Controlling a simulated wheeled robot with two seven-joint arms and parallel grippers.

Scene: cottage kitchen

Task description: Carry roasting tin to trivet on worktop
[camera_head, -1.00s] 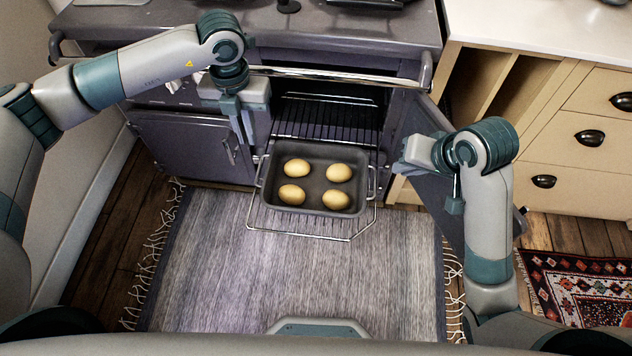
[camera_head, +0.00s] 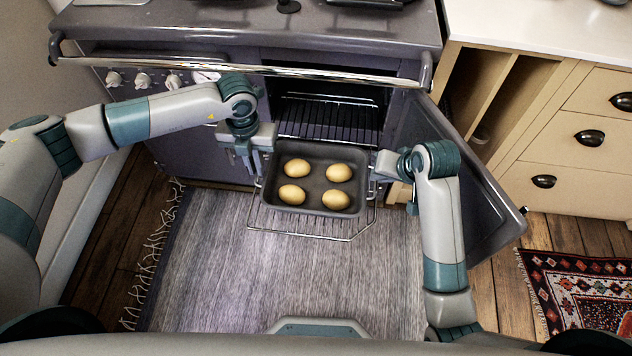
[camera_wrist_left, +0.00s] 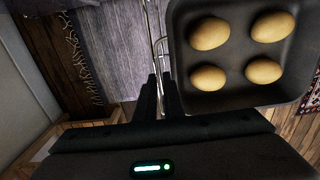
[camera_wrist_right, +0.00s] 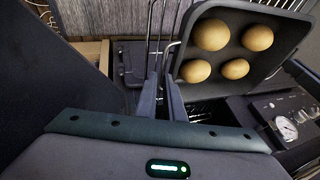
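The grey roasting tin (camera_head: 316,207) holds several potato-like yellow pieces. It sits on the wire rack pulled out of the open oven, with a wire handle at each side. My left gripper (camera_head: 254,168) is at the tin's left handle; in the left wrist view a narrow gap shows between its fingers (camera_wrist_left: 160,85), beside the tin (camera_wrist_left: 245,98). My right gripper (camera_head: 377,175) is at the right handle; in the right wrist view its fingers (camera_wrist_right: 161,82) also stand slightly apart, next to the tin (camera_wrist_right: 222,82). Neither handle is visibly clamped. I cannot make out the trivet.
The oven door (camera_head: 470,195) hangs open at the right, close to my right arm. The chrome rail (camera_head: 250,70) runs across the cooker front above the tin. The pale worktop (camera_head: 535,22) is at the back right. A grey rug (camera_head: 290,275) covers the floor in front.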

